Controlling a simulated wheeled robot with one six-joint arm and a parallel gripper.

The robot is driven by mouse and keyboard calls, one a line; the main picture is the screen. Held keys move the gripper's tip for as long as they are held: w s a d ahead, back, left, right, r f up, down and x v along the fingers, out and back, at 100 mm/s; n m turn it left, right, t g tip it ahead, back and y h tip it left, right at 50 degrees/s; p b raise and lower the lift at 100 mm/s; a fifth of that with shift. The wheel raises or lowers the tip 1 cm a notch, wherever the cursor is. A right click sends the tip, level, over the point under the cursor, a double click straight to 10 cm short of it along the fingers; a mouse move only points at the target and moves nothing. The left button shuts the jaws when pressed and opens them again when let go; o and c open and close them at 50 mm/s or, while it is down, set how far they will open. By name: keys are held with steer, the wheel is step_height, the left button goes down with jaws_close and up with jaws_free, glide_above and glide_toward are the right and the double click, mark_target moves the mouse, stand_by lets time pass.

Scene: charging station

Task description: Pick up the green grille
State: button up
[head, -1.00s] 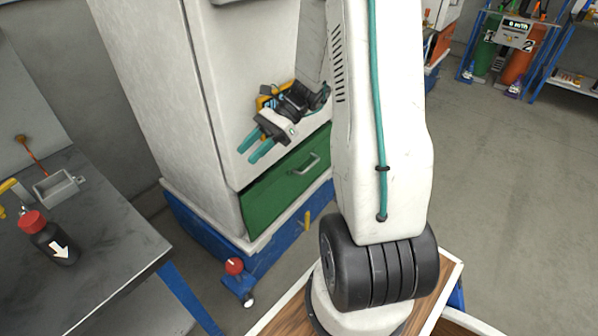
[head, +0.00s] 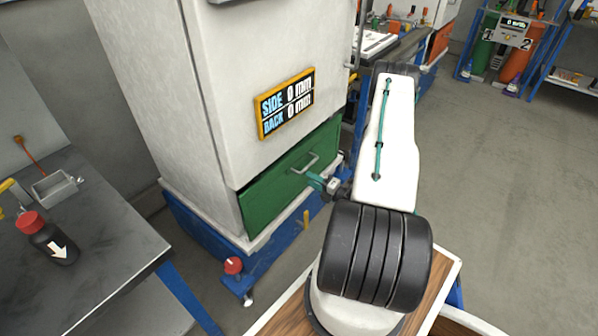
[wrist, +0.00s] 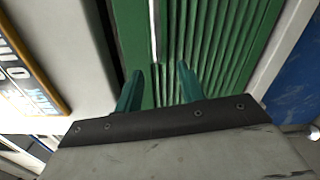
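The green grille (head: 270,192) is a panel with a metal bar handle (head: 304,164), set low in the front of a pale cabinet. In the wrist view the grille (wrist: 225,50) shows upright ribs, and the pale handle (wrist: 154,25) runs down toward the space between my fingers. My gripper (head: 315,181) is close in front of the grille, beside the handle's right end. In the wrist view my gripper (wrist: 158,72) has its two teal fingers apart, with nothing clearly held. Whether the fingertips touch the handle or grille, I cannot tell.
A dark table (head: 105,235) at left holds a black bottle (head: 55,240) and a metal box (head: 55,188). Open floor (head: 500,180) lies to the right.

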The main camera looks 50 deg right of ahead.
mark_target(297, 172)
steer(key=w, duration=0.7)
steer(key=shift+w+a+r, duration=0.1)
steer(key=shift+w+a, duration=0.1)
steer(key=shift+a, duration=0.2)
jaws_close()
stand_by(1.0)
